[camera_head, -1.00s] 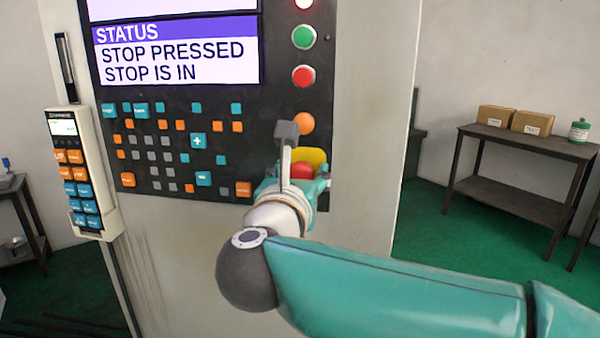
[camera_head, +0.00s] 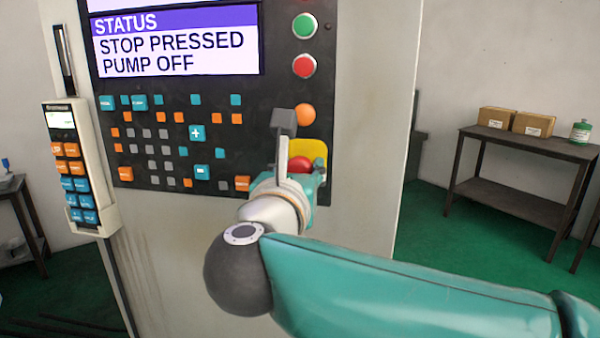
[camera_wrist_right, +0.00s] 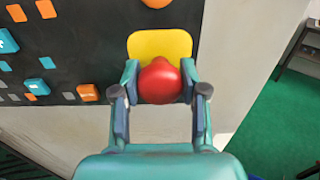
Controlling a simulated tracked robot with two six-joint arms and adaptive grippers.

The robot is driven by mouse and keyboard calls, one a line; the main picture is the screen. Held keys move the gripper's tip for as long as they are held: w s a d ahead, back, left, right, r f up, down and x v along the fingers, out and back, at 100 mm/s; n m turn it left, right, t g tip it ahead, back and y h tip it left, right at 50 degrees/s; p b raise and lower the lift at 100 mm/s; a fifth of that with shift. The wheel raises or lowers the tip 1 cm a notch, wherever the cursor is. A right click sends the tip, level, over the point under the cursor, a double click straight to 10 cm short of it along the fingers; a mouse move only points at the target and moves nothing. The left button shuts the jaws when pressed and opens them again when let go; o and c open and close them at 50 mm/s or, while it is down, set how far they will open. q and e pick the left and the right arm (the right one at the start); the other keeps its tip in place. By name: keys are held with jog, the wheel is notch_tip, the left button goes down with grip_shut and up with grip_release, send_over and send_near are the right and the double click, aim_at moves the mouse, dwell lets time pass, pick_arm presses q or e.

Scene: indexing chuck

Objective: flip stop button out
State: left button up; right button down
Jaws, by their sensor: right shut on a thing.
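The red stop button (camera_wrist_right: 160,81) is a round mushroom head in front of a yellow plate (camera_wrist_right: 158,45) at the lower right of the black control panel. In the head view the button (camera_head: 300,165) shows partly behind my right gripper (camera_head: 300,172). In the right wrist view my right gripper (camera_wrist_right: 160,92) has one finger on each side of the red head and is shut on it. The status screen (camera_head: 175,45) reads "STOP PRESSED" and "PUMP OFF". My left gripper does not show.
Green (camera_head: 305,26), red (camera_head: 304,66) and orange (camera_head: 305,114) round buttons sit above the stop button. A keypad (camera_head: 165,140) lies to its left. A handheld pendant (camera_head: 75,165) hangs on the cabinet's left side. A table with boxes (camera_head: 535,124) stands at the right.

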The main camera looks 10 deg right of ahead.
jog(key=c, duration=1)
grip_release()
jog(key=shift+f, duration=0.1)
jog(key=o, duration=0.4)
jog(key=shift+s+a, duration=0.1)
jog(key=shift+s, duration=0.1)
jog(key=shift+w, duration=0.1)
jog(key=v, duration=1.2)
